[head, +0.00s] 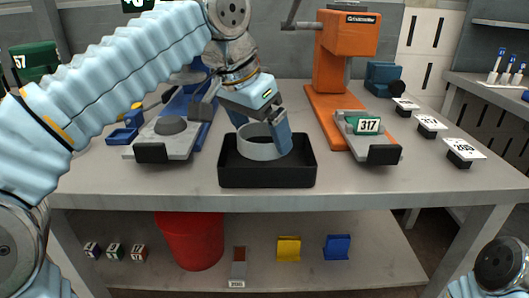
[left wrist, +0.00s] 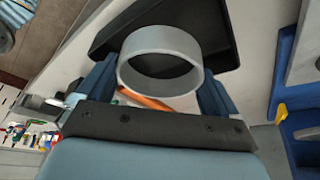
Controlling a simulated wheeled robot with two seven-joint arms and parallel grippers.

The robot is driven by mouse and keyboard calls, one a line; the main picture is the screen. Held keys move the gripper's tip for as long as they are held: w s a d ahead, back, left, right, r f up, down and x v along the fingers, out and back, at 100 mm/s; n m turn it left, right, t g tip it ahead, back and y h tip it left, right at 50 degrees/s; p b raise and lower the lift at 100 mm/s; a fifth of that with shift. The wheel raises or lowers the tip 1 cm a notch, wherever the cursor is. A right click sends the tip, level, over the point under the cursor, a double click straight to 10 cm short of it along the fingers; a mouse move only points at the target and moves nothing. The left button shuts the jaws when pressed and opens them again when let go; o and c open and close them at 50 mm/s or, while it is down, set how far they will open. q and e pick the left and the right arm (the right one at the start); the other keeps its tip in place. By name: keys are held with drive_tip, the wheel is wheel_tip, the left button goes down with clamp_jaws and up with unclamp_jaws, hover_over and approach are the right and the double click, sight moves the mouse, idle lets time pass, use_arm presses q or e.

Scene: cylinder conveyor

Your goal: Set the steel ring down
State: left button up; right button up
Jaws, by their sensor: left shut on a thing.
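The steel ring (head: 257,152) is a short, wide, pale grey band. My left gripper (head: 264,137) is shut on it, with its fingers on opposite sides of the ring. The ring is at the opening of a black rectangular tray (head: 267,178) on the bench, and its lower edge looks below the tray's far rim. I cannot tell whether it touches the tray floor. In the left wrist view the ring (left wrist: 160,42) sits between the two blue fingers, with the black tray (left wrist: 222,42) behind it. My right gripper is out of view.
A grey plate with a dark disc (head: 171,125) on a blue stand is left of the tray. An orange press (head: 338,60) with a plate holding a green piece marked 317 (head: 367,124) is to the right. Several numbered tags lie farther right. A red bin (head: 190,240) is below.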

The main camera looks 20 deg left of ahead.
sight(269, 164)
use_arm(q)
drive_tip(key=x, duration=0.1)
drive_tip(key=b+x, duration=0.1)
drive_tip(key=x, duration=0.2)
drive_tip(key=shift+a+f, duration=0.25)
drive_tip(key=shift+f, duration=0.3)
drive_tip(key=shift+f, duration=0.1)
drive_tip(key=o, duration=0.8)
drive_tip(key=shift+c, duration=0.2)
drive_tip(key=shift+r, duration=0.3)
drive_tip(key=p+v, duration=0.3)
drive_tip(key=v, duration=0.8)
drive_tip(key=shift+s+a+r, duration=0.1)
drive_tip(key=shift+s+r, duration=0.05)
drive_tip(key=shift+r, duration=0.15)
